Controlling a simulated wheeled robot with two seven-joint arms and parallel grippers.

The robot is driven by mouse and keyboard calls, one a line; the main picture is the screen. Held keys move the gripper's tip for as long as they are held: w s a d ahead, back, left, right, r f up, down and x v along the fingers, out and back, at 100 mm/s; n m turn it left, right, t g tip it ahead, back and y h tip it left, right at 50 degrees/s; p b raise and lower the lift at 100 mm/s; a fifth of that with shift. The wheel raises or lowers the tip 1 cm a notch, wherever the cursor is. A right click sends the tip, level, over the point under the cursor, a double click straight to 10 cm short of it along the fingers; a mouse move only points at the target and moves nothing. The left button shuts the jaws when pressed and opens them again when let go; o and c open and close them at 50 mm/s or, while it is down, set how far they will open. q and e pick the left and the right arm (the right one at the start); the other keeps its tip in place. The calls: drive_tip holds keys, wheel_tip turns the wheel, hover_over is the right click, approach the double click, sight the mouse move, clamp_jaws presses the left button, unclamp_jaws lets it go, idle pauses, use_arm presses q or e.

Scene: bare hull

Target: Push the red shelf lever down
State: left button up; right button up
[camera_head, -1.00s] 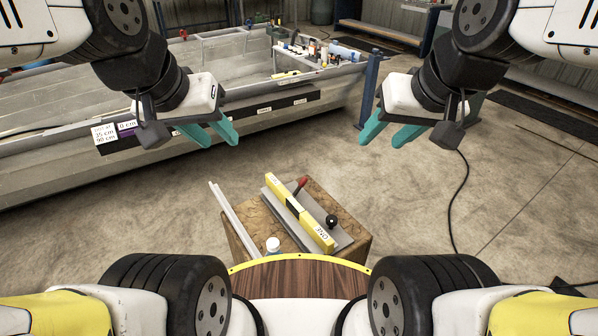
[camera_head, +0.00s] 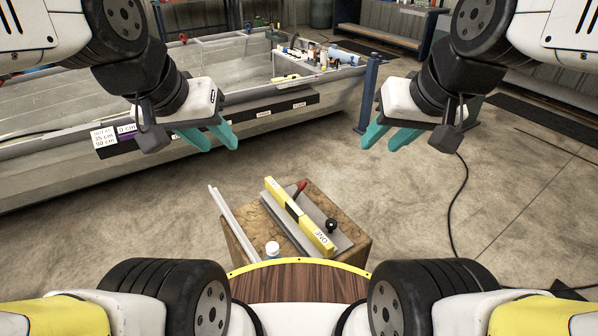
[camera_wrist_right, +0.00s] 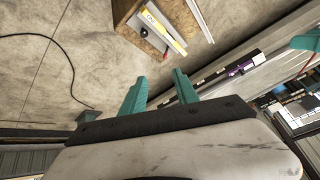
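A short red handle (camera_head: 300,188) sticks up beside a yellow spirit level (camera_head: 288,205) on a wooden box in the lower middle of the head view. I cannot tell if it is the shelf lever; no other red lever is clear. My left gripper (camera_head: 219,146) is open and empty in the air, up and left of the box. My right gripper (camera_head: 378,146) is open and empty, up and right of it. Its parted teal fingers also show in the right wrist view (camera_wrist_right: 159,76).
The wooden box (camera_head: 355,248) also carries a black knob and a small white-lidded jar (camera_head: 272,248). A grey metal hull (camera_head: 60,175) lies behind on the left, near a blue post (camera_head: 369,90). A black cable (camera_head: 451,215) runs over the otherwise clear floor at right.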

drive_tip(key=shift+w+a, duration=0.1)
drive_tip(key=shift+w, duration=0.25)
drive_tip(key=c, duration=0.3)
drive_tip(key=shift+n+g+y, duration=0.3)
drive_tip(key=shift+n+g, duration=0.1)
drive_tip(key=shift+g, duration=0.2)
drive_tip(key=w+a+f, duration=0.1)
drive_tip(key=w, duration=0.2)
drive_tip(key=w+a, duration=0.1)
drive_tip(key=w, duration=0.3)
drive_tip(key=w+a+f, duration=0.1)
drive_tip(key=w, duration=0.2)
drive_tip(key=shift+w+f, duration=0.3)
drive_tip(key=shift+w, duration=0.05)
clamp_jaws()
drive_tip(key=n+h, duration=0.4)
drive_tip(key=n, duration=0.1)
hover_over(299, 186)
drive_tip(key=s+a, duration=0.3)
wheel_tip(299, 186, down, 39)
drive_tip(key=shift+w+d+f, duration=0.2)
drive_tip(key=shift+d+f, duration=0.2)
drive_tip(key=shift+d, duration=0.15)
drive_tip(key=shift+w+d+f, duration=0.15)
drive_tip(key=shift+d+f, duration=0.25)
drive_tip(key=shift+d, duration=0.15)
drive_tip(key=shift+w+d+f, duration=0.25)
drive_tip(key=shift+d+f, duration=0.05)
drive_tip(key=shift+f, duration=0.05)
